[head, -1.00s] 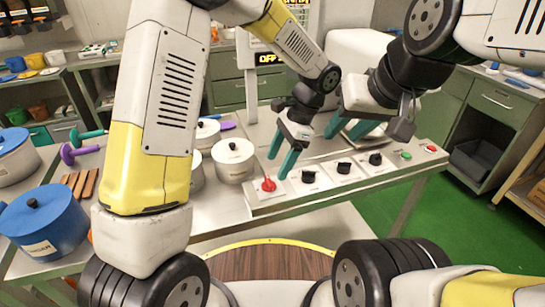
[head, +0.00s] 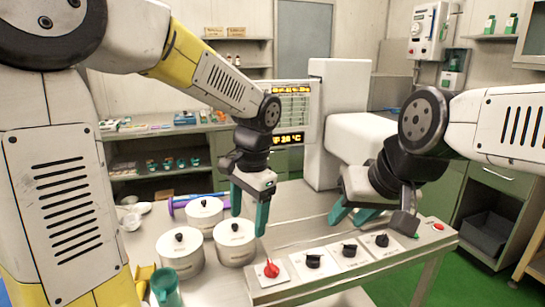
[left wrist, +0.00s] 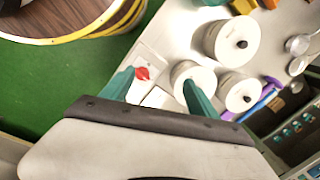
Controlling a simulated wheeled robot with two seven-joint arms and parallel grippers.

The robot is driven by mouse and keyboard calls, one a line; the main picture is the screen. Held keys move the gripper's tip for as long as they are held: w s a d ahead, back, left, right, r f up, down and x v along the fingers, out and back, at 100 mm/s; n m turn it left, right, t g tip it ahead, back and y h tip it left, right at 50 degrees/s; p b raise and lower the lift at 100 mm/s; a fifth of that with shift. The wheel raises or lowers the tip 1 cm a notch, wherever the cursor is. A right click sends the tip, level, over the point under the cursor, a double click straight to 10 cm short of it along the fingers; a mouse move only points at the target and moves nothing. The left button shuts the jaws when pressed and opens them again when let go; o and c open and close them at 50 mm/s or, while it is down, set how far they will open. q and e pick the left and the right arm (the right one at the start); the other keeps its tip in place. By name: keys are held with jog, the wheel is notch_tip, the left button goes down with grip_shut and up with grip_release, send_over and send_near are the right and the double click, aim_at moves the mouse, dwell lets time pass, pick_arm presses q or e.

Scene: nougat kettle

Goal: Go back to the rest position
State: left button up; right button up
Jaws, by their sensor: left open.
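My left gripper (head: 249,212) hangs open and empty above the table in the head view, its two teal fingers apart and pointing down. It is just behind the red knob (head: 271,269) and beside the nearest white lidded pot (head: 236,246). In the left wrist view its fingers (left wrist: 160,92) stand apart with the red knob (left wrist: 142,73) and a white pot (left wrist: 192,82) beyond them. My right gripper (head: 352,216) is at the right over the back of the control panel. Its teal fingers appear spread, with nothing seen between them.
The control panel (head: 330,277) has several black knobs and a red button (head: 438,226). More white pots (head: 180,254) and a teal jug (head: 166,287) stand on the left. A white machine (head: 345,140) and a display (head: 290,110) are behind. Green floor is at the right.

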pick_arm(q)
jog(key=s+a+r+n+t+h, duration=0.3)
jog(key=s+a+r+n+t, duration=0.2)
jog(key=s+a+n, duration=0.3)
jog(key=shift+s+a+r+n+t+h, duration=0.3)
jog(key=shift+s+a+r+t, duration=0.1)
jog(key=shift+s+r, duration=0.55)
